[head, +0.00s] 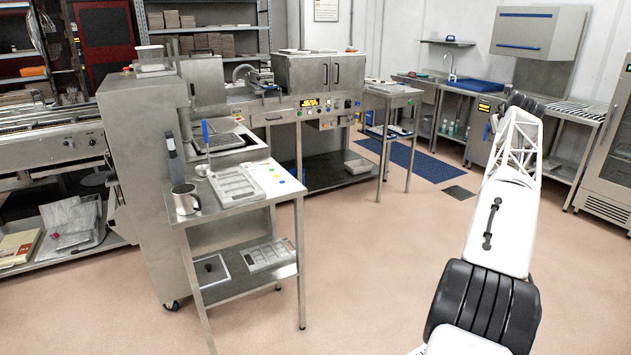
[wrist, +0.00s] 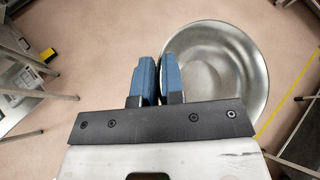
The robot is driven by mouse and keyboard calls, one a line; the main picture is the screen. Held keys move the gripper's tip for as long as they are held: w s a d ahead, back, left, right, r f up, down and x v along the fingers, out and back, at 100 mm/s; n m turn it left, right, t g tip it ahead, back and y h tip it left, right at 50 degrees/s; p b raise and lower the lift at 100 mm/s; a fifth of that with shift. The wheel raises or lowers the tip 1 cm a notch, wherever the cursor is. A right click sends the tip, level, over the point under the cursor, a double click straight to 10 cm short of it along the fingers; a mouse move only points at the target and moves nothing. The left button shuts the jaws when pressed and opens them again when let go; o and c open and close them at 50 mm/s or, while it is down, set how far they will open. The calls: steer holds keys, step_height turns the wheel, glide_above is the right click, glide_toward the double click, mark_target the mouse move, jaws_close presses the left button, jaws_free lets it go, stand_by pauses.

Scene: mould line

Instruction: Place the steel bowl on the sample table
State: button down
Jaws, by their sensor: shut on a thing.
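The steel bowl (wrist: 232,72) is a wide, shiny round bowl in the wrist view, right of the blue fingers. My gripper (wrist: 158,62) is shut on its left rim and holds it above the tan floor. In the head view my arm reaches to the right, and neither gripper nor bowl can be made out there. Two steel tables could be the sample table, and I cannot tell which: a near one (head: 225,204) bearing a mug and a pale moulded tray, and a smaller one (head: 391,91) by the machine line with trays on top.
A steel mug (head: 186,199) and a pale moulded tray (head: 236,186) take up much of the near table's top. A tall steel machine housing (head: 140,170) stands at its left. A blue floor mat (head: 412,160) lies at the back. Open floor (head: 375,270) separates the near table from my arm.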

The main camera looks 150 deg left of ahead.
steer(key=s+d+r+n, duration=0.1)
steer(key=s+d, duration=0.5)
steer(key=s, duration=0.3)
steer(key=s+d+r+n+g+h, duration=0.1)
steer(key=s+d, duration=0.6)
steer(key=s, duration=0.2)
steer(key=shift+s+h, duration=0.25)
steer(key=shift+h, duration=0.05)
steer(key=shift+s+d, duration=0.1)
steer(key=shift+d, duration=0.15)
steer(key=shift+s+d, duration=0.55)
